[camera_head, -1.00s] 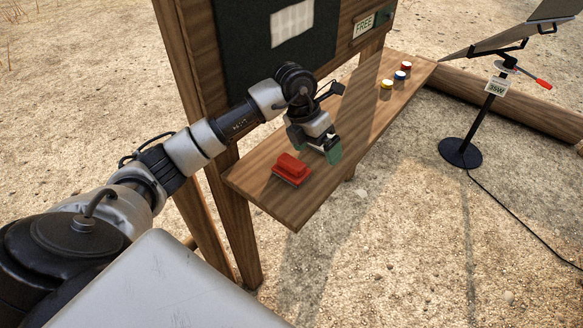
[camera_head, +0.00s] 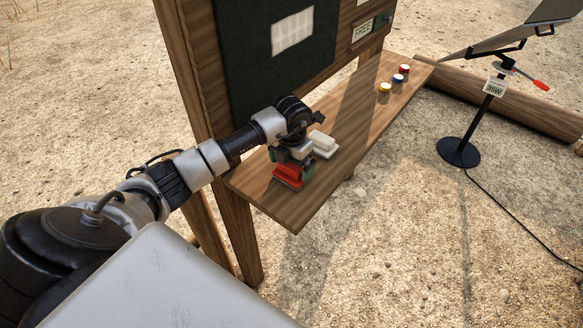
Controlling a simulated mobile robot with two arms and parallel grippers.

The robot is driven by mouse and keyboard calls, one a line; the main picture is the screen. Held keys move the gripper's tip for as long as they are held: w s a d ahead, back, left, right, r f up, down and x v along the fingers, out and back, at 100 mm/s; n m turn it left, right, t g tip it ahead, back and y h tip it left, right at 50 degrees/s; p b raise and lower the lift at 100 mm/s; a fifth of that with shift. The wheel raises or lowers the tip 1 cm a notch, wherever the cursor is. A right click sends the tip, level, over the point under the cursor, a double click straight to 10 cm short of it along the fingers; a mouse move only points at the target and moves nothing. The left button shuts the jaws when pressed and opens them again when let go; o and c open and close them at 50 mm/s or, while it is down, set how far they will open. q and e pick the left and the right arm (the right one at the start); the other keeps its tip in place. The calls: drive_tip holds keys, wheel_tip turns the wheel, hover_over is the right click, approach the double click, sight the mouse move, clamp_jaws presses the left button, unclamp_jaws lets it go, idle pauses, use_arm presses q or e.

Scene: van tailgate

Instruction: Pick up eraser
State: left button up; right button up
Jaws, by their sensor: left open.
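The red eraser (camera_head: 287,178) lies on the wooden shelf (camera_head: 345,150), near the shelf's left end. It has a grey underside. My left gripper (camera_head: 291,168) is directly over the eraser, pointing down, with its greenish fingertips on either side of the red top. It is open. The gripper body covers the back part of the eraser, and I cannot tell whether the fingers touch it. My right gripper is not in view.
A dark board (camera_head: 280,60) in a wooden frame rises behind the shelf. A white block (camera_head: 322,142) is beside the gripper. Several small coloured-lid pots (camera_head: 398,78) stand at the shelf's far right. A black stand (camera_head: 460,151) is on the sandy ground at right.

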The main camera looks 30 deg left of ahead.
use_arm(q)
drive_tip(key=shift+f, duration=0.65)
drive_tip(key=c, duration=0.8)
drive_tip(key=shift+r, duration=0.1)
drive_tip(key=shift+w+r+b, duration=0.1)
drive_tip(key=shift+r+b, duration=0.2)
drive_tip(key=shift+r, duration=0.2)
wheel_tip(320, 180, up, 3)
drive_tip(key=shift+f+b, duration=0.1)
drive_tip(key=shift+b, duration=0.6)
drive_tip(key=d+r+b, duration=0.1)
drive_tip(key=d+r, duration=0.1)
drive_tip(key=d, duration=0.2)
drive_tip(key=d+r+b, duration=0.1)
drive_tip(key=d+r, duration=0.1)
drive_tip(key=d, duration=0.1)
drive_tip(key=d+r, duration=0.3)
drive_tip(key=d, duration=0.1)
drive_tip(key=shift+s+d+b, duration=0.3)
drive_tip(key=shift+d+b, duration=0.05)
drive_tip(key=shift+b, duration=0.05)
